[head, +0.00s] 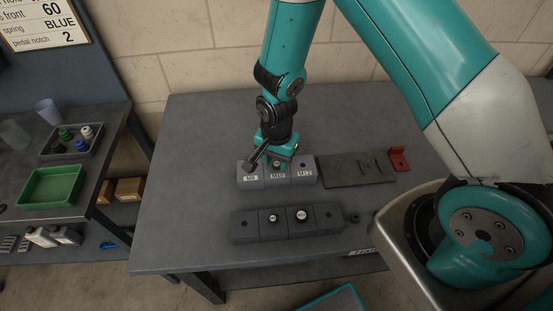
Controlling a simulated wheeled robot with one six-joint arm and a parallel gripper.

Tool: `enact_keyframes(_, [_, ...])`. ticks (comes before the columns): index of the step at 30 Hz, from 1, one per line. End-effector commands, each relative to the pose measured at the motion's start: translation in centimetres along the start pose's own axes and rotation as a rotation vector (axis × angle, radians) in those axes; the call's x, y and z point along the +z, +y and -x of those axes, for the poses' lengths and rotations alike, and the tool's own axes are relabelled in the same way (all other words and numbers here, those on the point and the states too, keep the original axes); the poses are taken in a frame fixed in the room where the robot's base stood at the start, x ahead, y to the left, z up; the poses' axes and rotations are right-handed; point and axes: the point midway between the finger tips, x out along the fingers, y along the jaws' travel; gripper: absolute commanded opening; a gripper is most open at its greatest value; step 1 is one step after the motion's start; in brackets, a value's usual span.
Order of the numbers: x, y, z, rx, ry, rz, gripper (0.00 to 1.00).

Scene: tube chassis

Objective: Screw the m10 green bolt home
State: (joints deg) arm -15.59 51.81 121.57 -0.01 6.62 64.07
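A row of grey blocks labelled M8, M10 and M12 (304,173) stands on the grey table. My gripper (275,162) points down over the M10 block in the middle of this row. A small dark round part shows at the top of the M10 block, just under the gripper. I cannot make out a green bolt there, and the gripper hides much of that spot. The fingers are too small and dark to tell whether they are open or shut.
A second row of grey blocks (258,232) stands in front, with two pale round heads. A dark plate (357,170) and a red bracket (399,159) lie to the right. A side bench holds a green tray (52,187).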

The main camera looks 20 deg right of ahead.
Motion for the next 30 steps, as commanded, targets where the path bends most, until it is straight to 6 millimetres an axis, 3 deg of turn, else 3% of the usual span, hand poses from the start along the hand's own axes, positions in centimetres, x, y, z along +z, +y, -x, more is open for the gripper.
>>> enact_keyframes(3, [-0.01, -0.02, 1.3, -0.001, 0.001, 0.0, 0.38])
enact_keyframes(8, [0.0, 0.01, 1.29, 0.0, 0.0, 0.068, 0.38])
enact_keyframes(15, [0.0, 0.01, 1.26, 0.0, 0.0, 0.465, 0.38])
enact_keyframes(23, [0.0, 0.01, 1.27, 0.0, 0.0, 0.663, 0.38])
enact_keyframes(30, [0.0, 0.01, 1.26, 0.0, 0.0, 1.031, 0.38])
